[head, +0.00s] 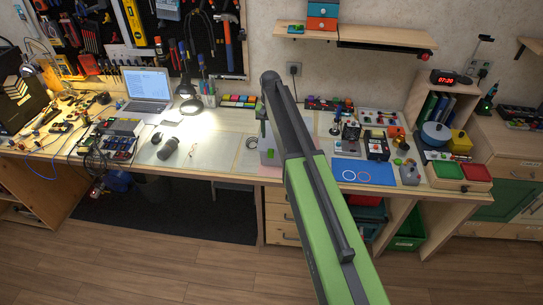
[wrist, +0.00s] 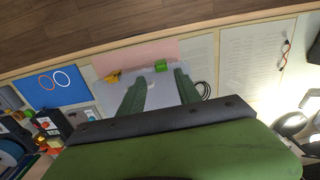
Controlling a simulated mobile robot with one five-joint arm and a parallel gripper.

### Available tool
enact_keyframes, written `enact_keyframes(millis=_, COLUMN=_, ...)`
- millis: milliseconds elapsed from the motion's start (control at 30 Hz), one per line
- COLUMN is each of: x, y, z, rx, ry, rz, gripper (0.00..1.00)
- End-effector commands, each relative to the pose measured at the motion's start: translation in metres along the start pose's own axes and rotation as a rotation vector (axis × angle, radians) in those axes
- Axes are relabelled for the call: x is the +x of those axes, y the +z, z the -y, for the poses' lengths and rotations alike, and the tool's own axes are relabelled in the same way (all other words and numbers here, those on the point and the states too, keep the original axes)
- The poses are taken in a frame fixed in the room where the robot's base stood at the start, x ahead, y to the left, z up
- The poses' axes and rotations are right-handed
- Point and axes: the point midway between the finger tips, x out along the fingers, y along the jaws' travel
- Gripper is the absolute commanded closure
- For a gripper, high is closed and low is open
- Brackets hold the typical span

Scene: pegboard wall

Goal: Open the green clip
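A small green object (wrist: 161,65), which looks like the green clip, sits on a pale grey mat (wrist: 160,90) by its pink edge strip in the wrist view. In the head view a small green object (head: 270,154) shows on the bench beside my arm, partly hidden. My gripper (wrist: 160,74) has two green fingers, spread apart with nothing between them. The green object lies beyond the fingertips, roughly in line with the gap. I cannot tell the height of the fingers above the mat.
A small yellow-orange object (wrist: 113,76) lies left of the green one on the mat. A blue mat (head: 364,171) with two rings lies to the right in the head view. Several small devices stand behind it. A lamp (head: 187,95) and a laptop (head: 147,88) are to the left.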

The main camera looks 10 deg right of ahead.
Motion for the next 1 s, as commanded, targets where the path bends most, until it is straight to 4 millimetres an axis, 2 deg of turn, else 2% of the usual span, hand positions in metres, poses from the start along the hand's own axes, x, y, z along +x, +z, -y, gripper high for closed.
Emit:
enact_keyframes(millis=33, x=0.022, y=0.0, z=0.0, rx=0.0, ry=0.0, rz=0.0, gripper=0.6)
enact_keyframes(millis=300, x=0.074, y=0.0, z=-0.001, rx=0.001, ry=0.0, rz=0.0, gripper=0.6)
enact_keyframes(millis=433, x=0.083, y=0.0, z=-0.001, rx=0.001, ry=0.0, rz=0.0, gripper=0.6)
enact_keyframes(millis=700, x=0.081, y=0.0, z=-0.001, rx=0.001, ry=0.0, rz=0.0, gripper=0.6)
enact_keyframes(millis=1000, x=0.081, y=-0.001, z=-0.002, rx=0.002, ry=0.0, rz=0.0, gripper=0.99)
